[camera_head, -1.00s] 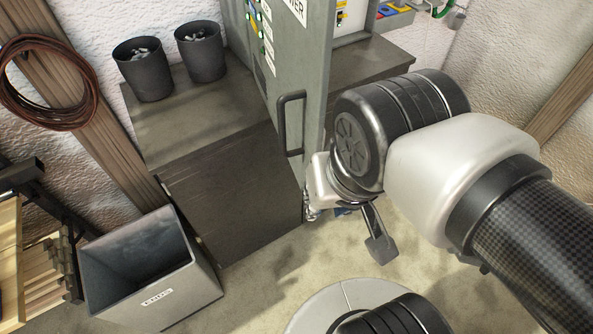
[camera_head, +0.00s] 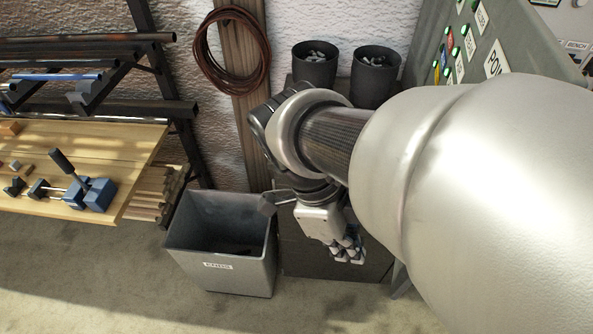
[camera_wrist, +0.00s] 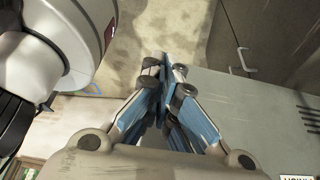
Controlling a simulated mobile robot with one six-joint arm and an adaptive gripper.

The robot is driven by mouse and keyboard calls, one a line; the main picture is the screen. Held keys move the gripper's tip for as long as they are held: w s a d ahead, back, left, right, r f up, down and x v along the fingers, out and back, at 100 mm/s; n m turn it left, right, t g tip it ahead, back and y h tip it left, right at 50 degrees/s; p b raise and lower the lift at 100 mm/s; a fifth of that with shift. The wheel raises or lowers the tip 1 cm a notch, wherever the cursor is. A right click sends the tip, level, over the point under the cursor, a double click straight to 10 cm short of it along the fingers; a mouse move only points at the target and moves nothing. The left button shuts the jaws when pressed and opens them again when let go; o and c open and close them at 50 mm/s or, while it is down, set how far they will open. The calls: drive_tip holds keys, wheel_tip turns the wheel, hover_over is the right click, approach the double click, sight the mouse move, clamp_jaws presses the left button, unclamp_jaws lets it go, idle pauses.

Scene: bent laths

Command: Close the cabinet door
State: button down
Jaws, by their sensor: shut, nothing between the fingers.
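The cabinet door is a grey-green panel (camera_head: 430,58) with green lights and labels, at the upper right of the head view. My arm hides most of it there, including its handle. My gripper (camera_head: 350,252) hangs in front of the dark cupboard, left of the door in the head view. Its fingers are together and empty, and they also show in the wrist view (camera_wrist: 165,68). I cannot tell how far the door is from the fingertips.
A grey bin (camera_head: 222,245) stands on the floor just left of my gripper. Two dark buckets (camera_head: 315,65) stand behind my arm. A wooden bench (camera_head: 85,155) with a blue clamp is at the left. The floor (camera_head: 130,285) in front is clear.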

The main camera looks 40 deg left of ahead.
drive_tip(key=w+d+f+b, duration=0.1)
drive_tip(key=d+f+b, duration=0.3)
drive_tip(key=d+f, duration=0.3)
drive_tip(key=shift+w+f, duration=0.4)
drive_tip(key=shift+f, duration=0.5)
drive_tip(key=shift+d, duration=0.1)
